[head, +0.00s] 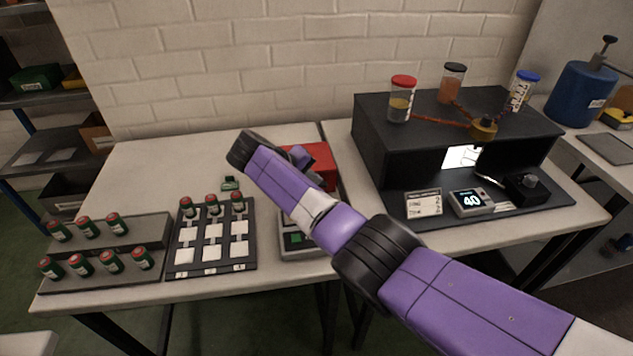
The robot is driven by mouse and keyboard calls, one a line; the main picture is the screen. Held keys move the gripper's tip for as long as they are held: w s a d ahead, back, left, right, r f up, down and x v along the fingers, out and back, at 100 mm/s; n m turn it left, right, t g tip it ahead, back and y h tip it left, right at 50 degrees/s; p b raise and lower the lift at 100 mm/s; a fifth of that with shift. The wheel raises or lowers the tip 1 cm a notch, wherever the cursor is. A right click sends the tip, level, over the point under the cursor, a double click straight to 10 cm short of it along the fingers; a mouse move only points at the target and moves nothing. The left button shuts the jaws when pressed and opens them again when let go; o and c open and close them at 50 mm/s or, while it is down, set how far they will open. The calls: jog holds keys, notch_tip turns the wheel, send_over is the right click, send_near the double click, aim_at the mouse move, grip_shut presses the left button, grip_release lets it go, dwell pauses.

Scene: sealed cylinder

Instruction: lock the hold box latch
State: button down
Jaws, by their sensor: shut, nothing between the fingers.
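A red box (322,160) stands at the back of the table near its middle, partly behind my purple arm. It may be the hold box, but I cannot make out a latch on it. My arm crosses the picture from the lower right to a dark joint left of the red box. A small purple part of it shows again against the box's left side. My gripper is hidden behind the arm, so its place relative to any latch cannot be seen.
A dark tray (212,266) holds white pads and several green cylinders with red tops. A grey stepped rack (145,232) holds more. A grey device (302,252) is partly covered by my arm. A large black box (400,150) carries jars at right. The back left tabletop is clear.

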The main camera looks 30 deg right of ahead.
jog(key=shift+a, duration=0.1)
jog(key=shift+p, duration=0.3)
jog(key=shift+r+p, duration=0.6)
jog(key=shift+r, duration=0.15)
jog(key=shift+r, duration=0.1)
jog(key=w+p+v, duration=0.1)
jog(key=v, duration=1.1)
jog(key=shift+a, duration=0.3)
